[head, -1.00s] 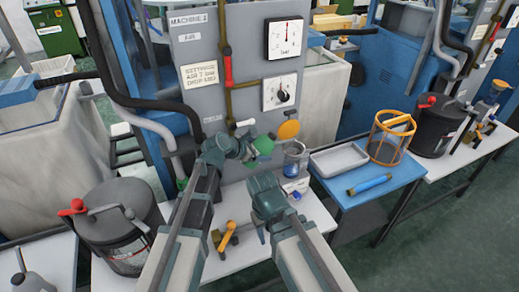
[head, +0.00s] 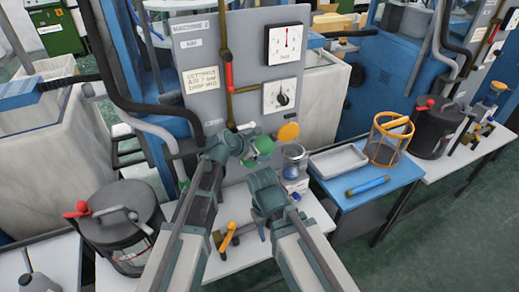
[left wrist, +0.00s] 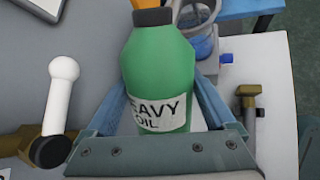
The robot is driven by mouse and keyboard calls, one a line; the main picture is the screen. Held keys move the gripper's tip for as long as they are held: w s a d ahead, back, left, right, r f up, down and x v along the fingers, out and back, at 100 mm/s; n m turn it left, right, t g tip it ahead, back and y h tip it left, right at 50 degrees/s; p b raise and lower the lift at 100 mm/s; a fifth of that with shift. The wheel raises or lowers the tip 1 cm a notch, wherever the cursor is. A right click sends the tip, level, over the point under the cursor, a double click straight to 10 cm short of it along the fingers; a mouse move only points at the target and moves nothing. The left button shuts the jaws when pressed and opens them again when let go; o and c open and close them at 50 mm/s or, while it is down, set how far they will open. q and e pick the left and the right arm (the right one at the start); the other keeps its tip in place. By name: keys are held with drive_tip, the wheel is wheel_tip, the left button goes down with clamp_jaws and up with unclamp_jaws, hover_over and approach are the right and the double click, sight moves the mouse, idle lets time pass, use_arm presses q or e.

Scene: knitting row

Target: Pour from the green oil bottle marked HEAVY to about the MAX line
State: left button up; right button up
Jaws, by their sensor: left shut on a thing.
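In the head view the bottle (head: 264,146) shows small beside my left gripper (head: 244,147), above the table. A clear cup (head: 293,160) with blue in its lower part stands just right of the bottle. It also shows in the left wrist view (left wrist: 203,42). No MAX line is readable. My right gripper (head: 266,190) is lower, in front of the cup; its fingers are unclear.
A grey machine panel (head: 205,75) with dials stands close behind. To the right, a blue table holds a grey tray (head: 338,160), a blue cylinder (head: 368,186) and an orange basket (head: 388,140). A dark lidded pot (head: 120,215) is left.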

use_arm(q)
drive_tip(key=shift+r+p, duration=0.25)
drive_tip(key=shift+p, duration=0.05)
drive_tip(key=shift+r+y+p, duration=0.45)
drive_tip(key=shift+y+p, duration=0.05)
drive_tip(key=shift+p, duration=0.4)
drive_tip(key=shift+r+m+g+y+p, duration=0.35)
drive_tip(key=shift+r+p, duration=0.2)
drive_tip(key=shift+p, duration=0.4)
idle(5.8)
